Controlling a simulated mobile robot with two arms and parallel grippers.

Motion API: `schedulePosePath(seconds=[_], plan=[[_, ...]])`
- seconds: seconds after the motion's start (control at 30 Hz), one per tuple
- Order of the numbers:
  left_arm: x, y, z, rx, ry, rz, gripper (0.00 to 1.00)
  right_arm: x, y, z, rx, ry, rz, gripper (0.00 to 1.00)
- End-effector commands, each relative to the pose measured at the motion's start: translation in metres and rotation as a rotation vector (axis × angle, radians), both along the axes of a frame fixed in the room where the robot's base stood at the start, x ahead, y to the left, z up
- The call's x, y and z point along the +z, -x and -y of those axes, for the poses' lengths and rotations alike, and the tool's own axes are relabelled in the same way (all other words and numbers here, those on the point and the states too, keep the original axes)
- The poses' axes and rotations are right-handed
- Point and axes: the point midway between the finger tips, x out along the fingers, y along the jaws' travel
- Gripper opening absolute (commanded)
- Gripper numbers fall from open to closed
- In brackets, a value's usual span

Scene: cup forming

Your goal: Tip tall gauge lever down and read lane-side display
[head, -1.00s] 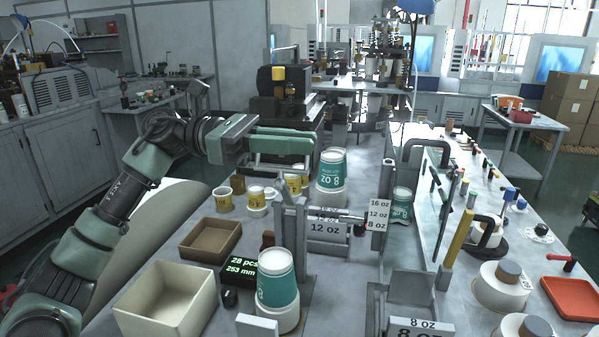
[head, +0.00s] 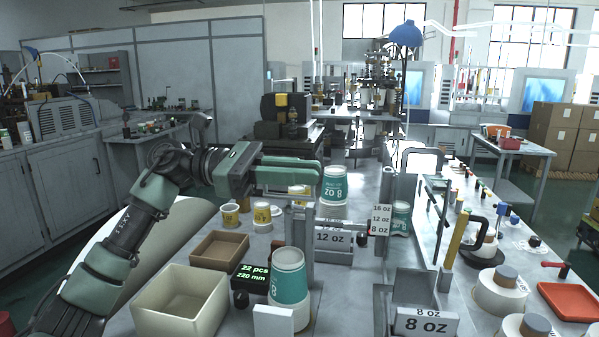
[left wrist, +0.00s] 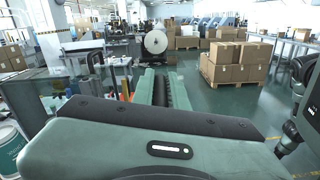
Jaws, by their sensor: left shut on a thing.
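My left gripper (head: 317,178) reaches in from the left in the head view. It is shut at the top of the tall gauge (head: 299,235), a grey upright; its fingers largely hide the gripped lever. A black display (head: 251,278) left of the gauge reads "22 pcs" and "220 mm" in green. An inverted teal-and-white cup stack (head: 289,284) stands on a white round base beside the display. The left wrist view shows the gripper's green-and-black body (left wrist: 150,140), but not what is between the fingers. My right gripper is not in view.
A cream bin (head: 180,303) and a brown tray (head: 219,250) lie left of the display. Another teal cup stack (head: 333,187) stands behind the gauge.

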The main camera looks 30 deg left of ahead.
Motion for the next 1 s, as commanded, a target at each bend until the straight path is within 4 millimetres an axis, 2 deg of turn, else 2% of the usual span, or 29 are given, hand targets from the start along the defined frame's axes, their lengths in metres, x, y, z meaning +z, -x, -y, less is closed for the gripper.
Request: schedulePosePath(seconds=[0.23,0.27,0.3,0.33,0.8,0.9,1.0], plan=[[-0.001,0.0,0.0,0.0,0.001,-0.002,0.0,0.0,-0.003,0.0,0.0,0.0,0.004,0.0],[-0.001,0.0,0.0,0.0,0.001,-0.002,0.23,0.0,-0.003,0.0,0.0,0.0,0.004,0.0],[-0.001,0.0,0.0,0.0,0.001,-0.002,0.34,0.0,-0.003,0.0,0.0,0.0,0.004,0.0],[-0.001,0.0,0.0,0.0,0.001,-0.002,0.36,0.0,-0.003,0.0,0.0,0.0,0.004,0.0],[0.001,0.0,0.0,0.0,0.0,-0.001,0.36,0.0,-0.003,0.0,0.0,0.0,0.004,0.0],[0.007,0.0,0.0,0.001,0.0,-0.001,0.36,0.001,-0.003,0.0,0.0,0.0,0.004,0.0],[0.023,0.0,0.0,0.001,0.001,0.004,0.36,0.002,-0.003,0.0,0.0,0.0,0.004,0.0]])
